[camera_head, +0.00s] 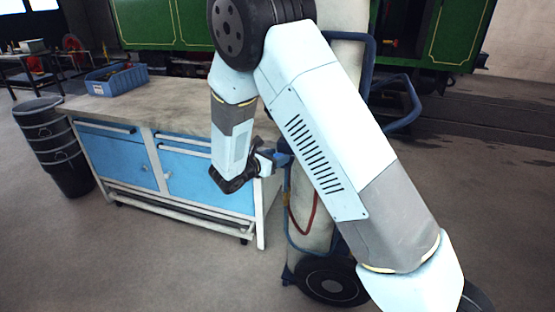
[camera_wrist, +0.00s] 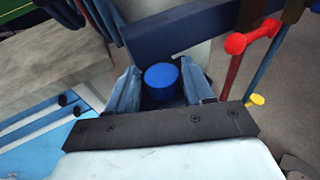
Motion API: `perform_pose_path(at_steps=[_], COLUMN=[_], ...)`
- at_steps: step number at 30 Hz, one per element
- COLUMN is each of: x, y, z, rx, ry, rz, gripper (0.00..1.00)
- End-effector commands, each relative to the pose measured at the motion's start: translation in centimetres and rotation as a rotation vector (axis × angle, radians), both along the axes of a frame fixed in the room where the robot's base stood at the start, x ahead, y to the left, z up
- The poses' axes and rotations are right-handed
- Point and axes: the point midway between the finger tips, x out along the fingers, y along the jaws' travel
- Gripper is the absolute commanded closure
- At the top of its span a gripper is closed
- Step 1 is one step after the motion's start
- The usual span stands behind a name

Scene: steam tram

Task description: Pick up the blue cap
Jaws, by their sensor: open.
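The blue cap (camera_wrist: 161,76) is a small round disc in the wrist view, low between the two fingers. My gripper (camera_wrist: 160,85) is open, with one finger to the left of the cap and the other to its right. The cap stands close in front of the palm; whether a finger touches it I cannot tell. In the head view my gripper (camera_head: 278,158) is beside the trolley, right of the workbench's corner. The cap cannot be made out clearly there, as my arm hides part of that area.
A workbench (camera_head: 180,112) with blue drawers and a blue bin (camera_head: 115,80) stands on the left. A blue-framed trolley (camera_head: 368,65) carries pale cylinders (camera_head: 318,235) behind my arm. A red hose fitting (camera_wrist: 236,44) is right of the gripper. Black stacked buckets (camera_head: 52,145) stand far left.

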Motion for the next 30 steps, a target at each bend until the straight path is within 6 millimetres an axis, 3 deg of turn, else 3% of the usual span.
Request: perform_pose_path(at_steps=[14,23,30], x=[-0.1,-0.1,-0.1], y=[0.1,0.1,0.1], z=[0.0,0.3,3.4], rx=[0.0,0.001,0.003], ry=[0.0,-0.001,-0.003], rz=[0.0,0.0,0.0], gripper=[0.9,0.9,0.9])
